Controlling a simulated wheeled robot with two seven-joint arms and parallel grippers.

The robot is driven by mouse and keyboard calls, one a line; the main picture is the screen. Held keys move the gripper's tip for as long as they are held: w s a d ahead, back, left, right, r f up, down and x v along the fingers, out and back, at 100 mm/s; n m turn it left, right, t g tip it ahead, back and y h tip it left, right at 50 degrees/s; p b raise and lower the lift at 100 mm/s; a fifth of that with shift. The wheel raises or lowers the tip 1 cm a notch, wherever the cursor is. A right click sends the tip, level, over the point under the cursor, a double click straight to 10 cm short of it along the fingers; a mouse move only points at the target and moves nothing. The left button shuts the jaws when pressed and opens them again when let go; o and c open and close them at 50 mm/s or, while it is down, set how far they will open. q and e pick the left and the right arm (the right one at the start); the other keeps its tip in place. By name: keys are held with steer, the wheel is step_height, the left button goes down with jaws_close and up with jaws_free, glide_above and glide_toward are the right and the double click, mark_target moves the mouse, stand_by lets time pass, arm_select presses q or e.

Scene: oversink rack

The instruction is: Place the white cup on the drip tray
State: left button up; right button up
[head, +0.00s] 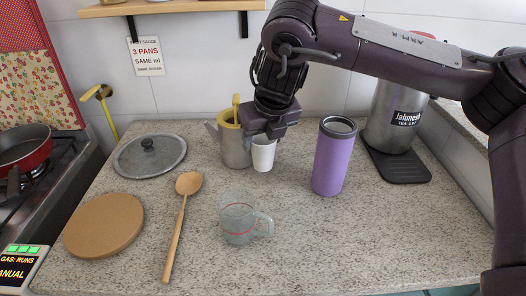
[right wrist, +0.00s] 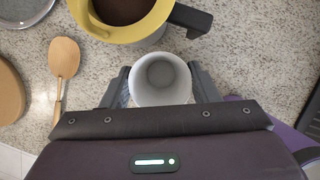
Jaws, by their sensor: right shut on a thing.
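The white cup (head: 263,155) is upright between the fingers of my right gripper (head: 264,137), close beside the teapot with the yellow rim. In the right wrist view, the empty white cup (right wrist: 161,80) sits between the two fingers of the right gripper (right wrist: 160,88), which is shut on it. I cannot tell whether its base touches the counter. The black drip tray (head: 408,172) lies at the right, under the steel tea urn (head: 393,118); its front part is bare. My left gripper is not in view.
The teapot (head: 235,148) stands just left of the cup. A purple tumbler (head: 335,160) stands between the cup and the drip tray. A glass measuring cup (head: 240,226), wooden spoon (head: 178,220), cork mat (head: 104,225) and pan lid (head: 150,156) lie nearby. The front right counter is clear.

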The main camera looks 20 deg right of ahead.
mark_target(263, 151)
step_height(263, 151, down, 3)
steer(key=shift+r, duration=0.1)
steer(key=shift+f, duration=0.25)
steer(key=shift+f+b, duration=0.15)
steer(key=shift+b, duration=0.15)
steer(key=o, duration=1)
steer(key=shift+c, duration=0.2)
